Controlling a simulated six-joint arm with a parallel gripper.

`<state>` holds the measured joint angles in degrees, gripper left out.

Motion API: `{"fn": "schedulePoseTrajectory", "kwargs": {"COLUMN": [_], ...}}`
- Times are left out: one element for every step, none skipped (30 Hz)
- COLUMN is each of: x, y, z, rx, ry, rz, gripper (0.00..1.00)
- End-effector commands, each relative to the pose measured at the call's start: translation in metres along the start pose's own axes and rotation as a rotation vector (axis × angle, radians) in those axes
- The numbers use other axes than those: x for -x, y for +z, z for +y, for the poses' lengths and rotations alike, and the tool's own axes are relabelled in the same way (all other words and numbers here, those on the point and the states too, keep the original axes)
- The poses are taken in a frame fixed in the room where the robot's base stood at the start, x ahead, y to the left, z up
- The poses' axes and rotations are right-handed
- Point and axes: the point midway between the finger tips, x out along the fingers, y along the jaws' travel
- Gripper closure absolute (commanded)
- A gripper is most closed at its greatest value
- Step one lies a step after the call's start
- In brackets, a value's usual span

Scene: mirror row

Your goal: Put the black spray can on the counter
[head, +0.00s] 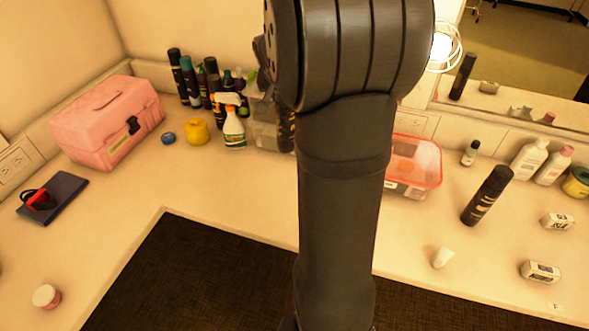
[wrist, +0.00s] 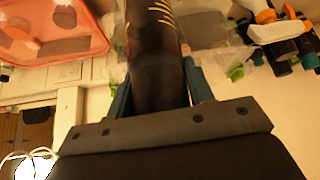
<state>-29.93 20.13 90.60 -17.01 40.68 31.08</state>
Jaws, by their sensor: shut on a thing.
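A black spray can (wrist: 155,50) with gold stripes is between the fingers of my gripper (wrist: 157,78) in the wrist view. The gripper is shut on it. In the head view my arm hides the gripper, and a dark can with gold marks (head: 286,130) shows at the arm's left edge, by a clear container (head: 265,132). It looks like the held can. I cannot tell whether its base touches anything. A similar black can (head: 487,195) stands upright on the right of the counter (head: 235,185).
Several dark bottles and a white spray bottle (head: 234,130) crowd the back corner, beside a yellow jar (head: 196,131) and pink case (head: 108,122). A red-rimmed clear box (head: 413,165) is right of my arm. White bottles (head: 529,159) stand by the mirror. The left counter front is mostly clear.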

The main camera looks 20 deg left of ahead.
Motion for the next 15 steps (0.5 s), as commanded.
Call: {"fn": "schedulePoseTrajectory", "kwargs": {"x": [0.000,-0.001,-0.001,-0.001,-0.001,-0.001,-0.001,-0.001,-0.001,-0.001,0.000,0.000,0.000,0.000,-0.001], "y": [0.004,0.007,0.010,0.012,0.015,0.017,0.019,0.021,0.022,0.023,0.024,0.025,0.025,0.025,0.026], "z": [-0.023,-0.033,-0.045,-0.054,-0.062,-0.071,-0.077,-0.082,-0.087,-0.091,-0.094,-0.096,-0.097,-0.098,-0.100], "rx": [0.017,0.022,0.028,0.032,0.036,0.040,0.043,0.045,0.047,0.048,0.048,0.050,0.050,0.051,0.051], "ry": [-0.010,-0.013,-0.017,-0.020,-0.023,-0.026,-0.028,-0.030,-0.032,-0.033,-0.034,-0.035,-0.035,-0.036,-0.036], "rz": [0.003,0.005,0.007,0.008,0.010,0.012,0.014,0.015,0.017,0.017,0.018,0.019,0.020,0.020,0.020], "gripper": [1.00,1.00,1.00,1.00,1.00,1.00,1.00,1.00,1.00,1.00,1.00,1.00,1.00,1.00,1.00]}}
